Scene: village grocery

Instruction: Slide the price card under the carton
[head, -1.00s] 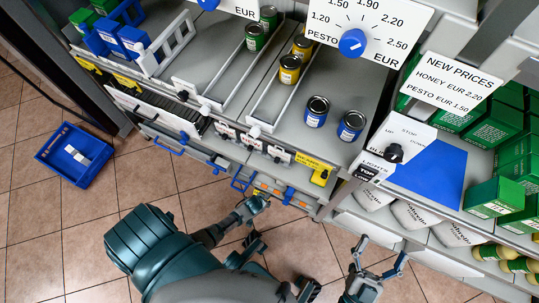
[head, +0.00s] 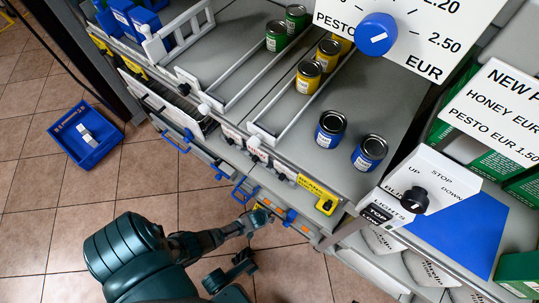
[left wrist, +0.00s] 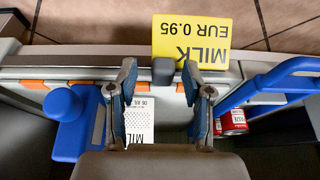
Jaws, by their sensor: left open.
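My left gripper (head: 256,218) is at the lower shelf's front edge in the head view. In the left wrist view my left gripper (left wrist: 160,74) is open. A yellow price card (left wrist: 191,41), reading MILK EUR 0.95 upside down, lies beyond the fingertips. It overlaps the floor and shelf edge in that view. A white printed surface with bar marks (left wrist: 141,120) shows between the fingers and may be the carton; its rest is hidden by my gripper. I cannot tell whether a finger touches the card.
Above are jars (head: 330,129) and a yellow BEANS tag (head: 318,190). A blue crate (head: 86,134) sits on the floor.

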